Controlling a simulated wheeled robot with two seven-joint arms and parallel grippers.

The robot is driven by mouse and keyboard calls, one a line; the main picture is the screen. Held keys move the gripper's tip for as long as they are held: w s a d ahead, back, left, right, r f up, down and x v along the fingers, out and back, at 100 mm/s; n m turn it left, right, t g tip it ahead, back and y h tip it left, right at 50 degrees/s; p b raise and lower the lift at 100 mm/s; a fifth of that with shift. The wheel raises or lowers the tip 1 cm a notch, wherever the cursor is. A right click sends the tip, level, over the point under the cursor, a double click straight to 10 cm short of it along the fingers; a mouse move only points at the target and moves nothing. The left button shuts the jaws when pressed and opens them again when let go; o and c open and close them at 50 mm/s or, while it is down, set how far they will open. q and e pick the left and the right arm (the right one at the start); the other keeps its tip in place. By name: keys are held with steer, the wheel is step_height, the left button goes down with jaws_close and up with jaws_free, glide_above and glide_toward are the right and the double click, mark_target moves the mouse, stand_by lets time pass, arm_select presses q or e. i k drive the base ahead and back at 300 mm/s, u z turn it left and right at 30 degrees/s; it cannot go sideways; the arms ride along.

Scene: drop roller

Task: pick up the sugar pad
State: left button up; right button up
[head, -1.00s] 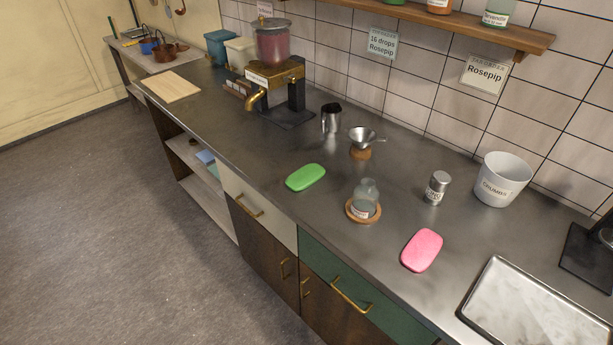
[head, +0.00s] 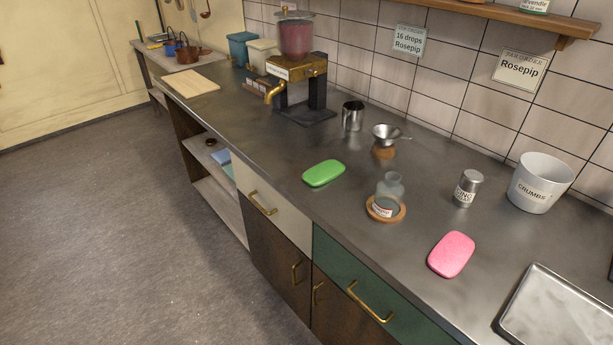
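Two rounded pads lie flat on the dark metal counter (head: 290,160). One is a green pad (head: 323,173) near the front edge at the middle. The other is a pink pad (head: 451,254) further right, near the front edge. Neither shows a readable label, so I cannot tell which is the sugar pad. Neither of my grippers is in view.
Between the pads, a glass bottle (head: 390,188) stands on a round wooden coaster (head: 401,214). Behind are a metal cup (head: 352,116), a funnel (head: 385,134), a shaker (head: 467,188) and a crumbs bucket (head: 540,183). A metal tray (head: 555,315) lies right. Open floor (head: 130,230) is left.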

mark_target(322, 174)
steer(key=u, duration=1.15)
steer(key=i, duration=3)
steer(key=z, duration=3.45)
